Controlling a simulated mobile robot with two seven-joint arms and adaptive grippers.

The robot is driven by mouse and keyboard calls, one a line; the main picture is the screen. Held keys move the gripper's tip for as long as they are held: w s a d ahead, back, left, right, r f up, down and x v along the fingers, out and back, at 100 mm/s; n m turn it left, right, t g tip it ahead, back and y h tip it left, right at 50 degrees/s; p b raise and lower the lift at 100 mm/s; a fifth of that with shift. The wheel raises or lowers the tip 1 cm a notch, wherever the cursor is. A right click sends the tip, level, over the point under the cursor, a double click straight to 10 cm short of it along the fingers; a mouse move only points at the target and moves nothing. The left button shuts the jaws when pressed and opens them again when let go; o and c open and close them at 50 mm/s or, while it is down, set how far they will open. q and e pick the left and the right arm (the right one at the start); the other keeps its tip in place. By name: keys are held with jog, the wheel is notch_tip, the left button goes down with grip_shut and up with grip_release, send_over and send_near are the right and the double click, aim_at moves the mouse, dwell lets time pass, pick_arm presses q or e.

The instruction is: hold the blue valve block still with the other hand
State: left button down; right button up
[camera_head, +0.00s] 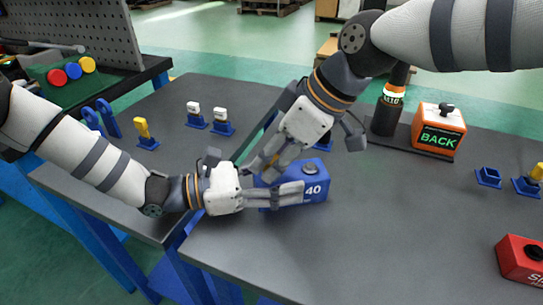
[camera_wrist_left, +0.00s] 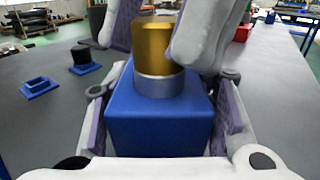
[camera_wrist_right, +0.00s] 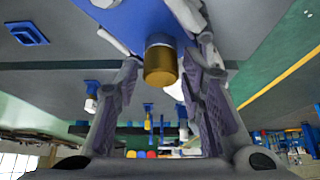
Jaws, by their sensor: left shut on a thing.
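The blue valve block (camera_head: 316,192), marked 40, stands on the grey table in the head view. My left gripper (camera_head: 290,193) is shut on it, with one finger along its near side. In the left wrist view the block (camera_wrist_left: 160,125) sits between both fingers, with a brass cylinder on a silver collar (camera_wrist_left: 158,48) projecting from it. My right gripper (camera_head: 262,170) reaches down from the upper right to the block's far left. Its fingers stand open on either side of the brass cylinder (camera_wrist_right: 160,65) in the right wrist view, with gaps visible. The cylinder is mostly hidden in the head view.
An orange BACK box (camera_head: 438,130) stands at the back right, a red box (camera_head: 522,260) at the right edge. Small blue holders (camera_head: 488,178) sit at the right; others (camera_head: 196,121) stand on the left table part. The table front is clear.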

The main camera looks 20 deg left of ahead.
jog(key=v, duration=1)
jog(key=shift+d+r, duration=0.15)
jog(key=shift+r, duration=0.1)
jog(key=o, duration=0.3)
jog(key=shift+d+r, duration=0.1)
jog(key=shift+r, duration=0.1)
jog(key=shift+o, duration=0.2)
jog(key=a+f+y, duration=0.1)
jog(key=a, duration=0.1)
jog(key=s+a+f+t+y, duration=0.1)
jog(key=a+f, duration=0.1)
jog(key=a, duration=0.1)
jog(key=s+a+f+y, duration=0.1)
jog(key=a+f+y, duration=0.1)
jog(key=shift+s+a+f, duration=0.2)
jog(key=shift+a, duration=0.2)
jog(key=s+f+m+t+y, duration=0.2)
jog(key=s+m+t+y, duration=0.2)
jog(key=m+t, duration=0.15)
jog(key=s+d+f+m+t+h, duration=0.2)
jog(key=d+f+m+t, duration=0.15)
jog(key=d+t, duration=0.45)
jog(key=shift+g, duration=0.95)
jog(key=x, duration=0.7)
jog(key=w+d+r+x, duration=0.1)
jog(key=x, duration=0.2)
jog(key=shift+w+a+f, duration=0.1)
jog(key=shift+w+a, duration=0.05)
grip_shut()
grip_release()
